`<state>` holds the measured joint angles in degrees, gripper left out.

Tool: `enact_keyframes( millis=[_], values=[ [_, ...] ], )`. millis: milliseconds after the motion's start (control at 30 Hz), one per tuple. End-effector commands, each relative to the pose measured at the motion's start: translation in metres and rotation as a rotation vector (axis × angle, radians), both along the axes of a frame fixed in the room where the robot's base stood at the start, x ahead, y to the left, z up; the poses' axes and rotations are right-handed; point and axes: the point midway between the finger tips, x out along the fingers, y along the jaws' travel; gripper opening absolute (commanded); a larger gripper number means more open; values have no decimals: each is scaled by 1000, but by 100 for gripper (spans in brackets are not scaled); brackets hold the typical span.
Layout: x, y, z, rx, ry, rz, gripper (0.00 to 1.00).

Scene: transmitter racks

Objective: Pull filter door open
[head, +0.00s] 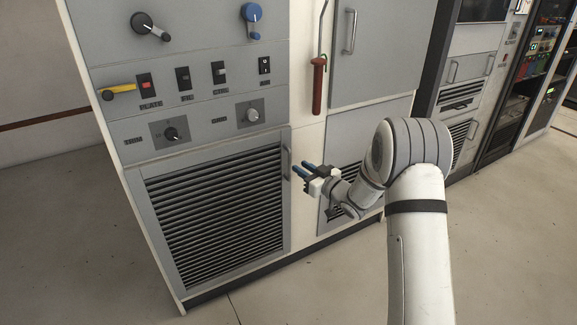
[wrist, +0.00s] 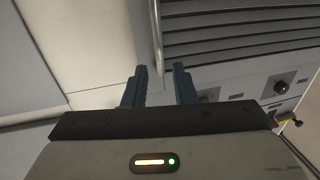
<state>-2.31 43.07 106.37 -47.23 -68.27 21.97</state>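The filter door (head: 215,215) is a grey panel with dark horizontal louvres, low on the front cabinet, and it looks closed. Its slim vertical handle (head: 286,163) is at the upper right edge. My gripper (head: 301,169) has blue fingers and is just right of the handle in the head view. In the wrist view the louvred door (wrist: 235,35) fills the upper right. There the handle (wrist: 157,40) runs down toward the gap of my gripper (wrist: 161,70), whose fingers are apart. I cannot tell whether the handle's end is between the fingertips.
Above the door is a control panel (head: 200,90) with knobs, switches and a yellow lever (head: 118,90). A red-handled rod (head: 318,85) hangs at right. A second louvred panel (head: 345,180) lies behind my arm. The floor (head: 90,240) at left is clear.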

Motion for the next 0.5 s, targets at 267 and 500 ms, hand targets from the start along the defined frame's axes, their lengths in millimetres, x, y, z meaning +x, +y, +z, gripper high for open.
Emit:
enact_keyframes(
  millis=[267,500],
  values=[
    [31,33,-1,-2,-1,0,25],
    [46,47,1,-1,0,-1,25]
  ],
)
